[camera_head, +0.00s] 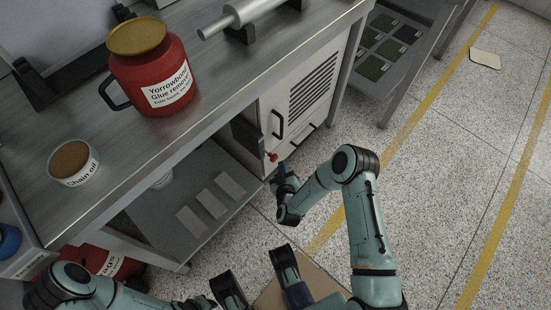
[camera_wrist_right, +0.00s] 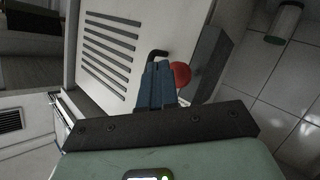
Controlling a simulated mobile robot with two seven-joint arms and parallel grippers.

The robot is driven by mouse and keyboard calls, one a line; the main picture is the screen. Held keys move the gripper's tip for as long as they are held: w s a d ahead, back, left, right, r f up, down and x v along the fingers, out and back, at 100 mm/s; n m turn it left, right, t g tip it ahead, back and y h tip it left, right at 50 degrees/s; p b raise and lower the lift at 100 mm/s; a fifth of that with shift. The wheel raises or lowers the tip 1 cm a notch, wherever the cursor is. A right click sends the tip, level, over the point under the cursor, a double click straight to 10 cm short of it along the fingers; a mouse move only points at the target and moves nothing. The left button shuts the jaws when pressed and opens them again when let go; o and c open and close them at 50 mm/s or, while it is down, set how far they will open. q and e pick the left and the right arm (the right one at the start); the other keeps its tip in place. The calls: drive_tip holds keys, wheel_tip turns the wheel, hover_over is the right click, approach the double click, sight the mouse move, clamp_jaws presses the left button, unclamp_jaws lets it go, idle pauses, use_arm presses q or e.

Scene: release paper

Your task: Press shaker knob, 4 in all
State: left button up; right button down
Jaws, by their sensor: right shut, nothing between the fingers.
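The red shaker knob (camera_head: 272,156) sticks out at the front of the white vented cabinet (camera_head: 309,98) under the workbench. In the right wrist view the round red knob (camera_wrist_right: 181,74) shows just right of my blue fingertips. My right gripper (camera_head: 281,170) is shut and empty, with its tips close to the knob in the head view. The fingers (camera_wrist_right: 160,84) partly cover the knob's left edge in the wrist view. I cannot tell whether they touch it.
A red glue remover jug (camera_head: 172,76) and a chain oil tin (camera_head: 74,163) stand on the workbench (camera_head: 122,150). A black handle (camera_head: 279,124) is on the cabinet front beside the knob. The speckled floor (camera_head: 440,170) to the right is mostly clear.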

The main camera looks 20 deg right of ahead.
drive_tip(key=s, duration=0.1)
drive_tip(key=s+d+p, duration=0.1)
drive_tip(key=s, duration=0.1)
drive_tip(key=s+d+p, duration=0.1)
drive_tip(key=shift+s, duration=0.3)
idle(0.7)
